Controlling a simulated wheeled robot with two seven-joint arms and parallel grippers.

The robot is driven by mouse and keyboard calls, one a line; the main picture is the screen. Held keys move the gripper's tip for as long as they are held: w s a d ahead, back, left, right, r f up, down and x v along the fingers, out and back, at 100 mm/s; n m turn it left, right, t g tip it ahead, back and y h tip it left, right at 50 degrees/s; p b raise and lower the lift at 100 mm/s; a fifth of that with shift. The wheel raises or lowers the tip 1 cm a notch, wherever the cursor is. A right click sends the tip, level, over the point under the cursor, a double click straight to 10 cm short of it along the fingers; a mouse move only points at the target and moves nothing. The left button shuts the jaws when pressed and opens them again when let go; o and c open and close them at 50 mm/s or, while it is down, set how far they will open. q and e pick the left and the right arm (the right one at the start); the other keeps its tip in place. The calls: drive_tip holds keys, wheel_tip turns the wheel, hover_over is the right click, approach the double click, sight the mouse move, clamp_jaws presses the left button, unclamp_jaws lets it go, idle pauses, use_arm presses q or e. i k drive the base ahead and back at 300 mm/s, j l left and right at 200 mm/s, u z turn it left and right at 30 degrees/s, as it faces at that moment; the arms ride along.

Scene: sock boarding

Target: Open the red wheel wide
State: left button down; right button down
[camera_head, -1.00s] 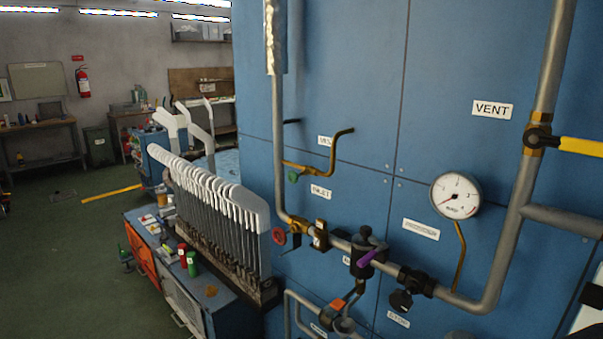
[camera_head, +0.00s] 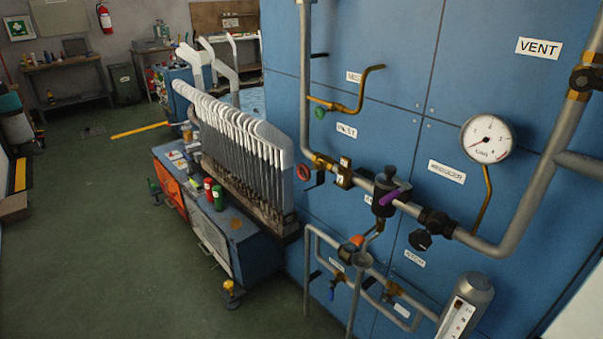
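The red wheel (camera_head: 303,172) is a small round handwheel at the left end of the horizontal grey pipe run on the blue panel. It sits beside a brass valve body (camera_head: 323,162), below the label that seems to read INLET. How far the wheel is turned cannot be told. Neither of my grippers shows in the head view, and nothing touches the wheel.
A sock rack (camera_head: 235,140) with several white forms stands on a blue cabinet (camera_head: 215,240) left of the wheel.

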sight(305, 171)
drive_tip(key=i+j+z, duration=0.2)
drive_tip(key=j, duration=0.2)
drive_tip(key=i+j+z, duration=0.15)
drive_tip(key=j, duration=0.3)
drive_tip(key=i+j+z, duration=0.2)
drive_tip(key=j, duration=0.25)
drive_tip(key=i+j+z, duration=0.2)
drive_tip(key=j, duration=0.25)
drive_tip(key=i+j+z, duration=0.15)
drive_tip(key=j, duration=0.35)
drive_tip(key=j+z, duration=0.2)
drive_tip(key=j, duration=0.3)
